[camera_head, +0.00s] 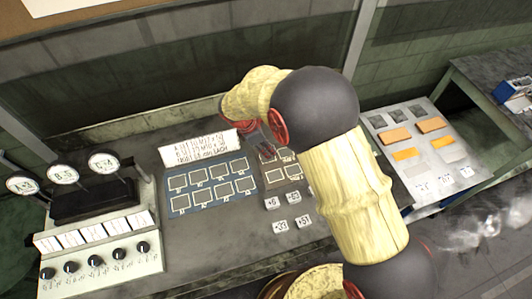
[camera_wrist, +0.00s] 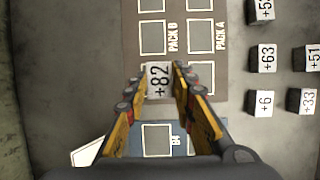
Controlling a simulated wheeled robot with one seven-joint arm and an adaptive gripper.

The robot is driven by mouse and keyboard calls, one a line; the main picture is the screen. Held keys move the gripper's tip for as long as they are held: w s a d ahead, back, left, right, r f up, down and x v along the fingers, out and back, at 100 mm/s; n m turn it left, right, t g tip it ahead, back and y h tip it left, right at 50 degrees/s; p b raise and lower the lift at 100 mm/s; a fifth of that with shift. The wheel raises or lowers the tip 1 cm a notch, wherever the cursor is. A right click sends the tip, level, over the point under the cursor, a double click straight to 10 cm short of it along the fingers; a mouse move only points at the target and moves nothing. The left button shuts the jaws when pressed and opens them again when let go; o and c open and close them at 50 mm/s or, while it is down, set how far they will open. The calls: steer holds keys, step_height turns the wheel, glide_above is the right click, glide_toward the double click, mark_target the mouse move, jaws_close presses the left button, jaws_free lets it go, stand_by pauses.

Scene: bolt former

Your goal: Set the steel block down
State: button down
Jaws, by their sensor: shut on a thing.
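A steel block marked +82 (camera_wrist: 158,80) is between the fingertips of my gripper (camera_wrist: 159,88) in the wrist view. My gripper is shut on it. The block is over the brown mat (camera_wrist: 180,14), near its outlined squares labelled PACK A and PACK B. I cannot tell whether it touches the mat. In the head view my gripper (camera_head: 264,143) is over the table, largely hidden by my arm, and I cannot make out the block there.
Several marked blocks, one reading +63 (camera_wrist: 264,58), stand on bare table right of the brown mat. A blue mat (camera_head: 210,185) with outlined squares lies left, a white sign (camera_head: 200,148) behind it. Dials (camera_head: 63,173) stand far left; a white board (camera_head: 420,155) with orange pieces lies right.

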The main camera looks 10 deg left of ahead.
steer(key=shift+w+a+f, duration=0.35)
steer(key=shift+w+f, duration=0.15)
steer(key=shift+f, duration=0.15)
steer(key=shift+f+b, duration=0.45)
steer(key=shift+f, duration=1.05)
steer(key=shift+f, duration=0.1)
steer(key=c, duration=1.5)
jaws_free()
steer(key=shift+c, duration=0.2)
steer(key=shift+o, duration=0.2)
steer(key=p+v, duration=0.2)
steer(key=v, duration=1)
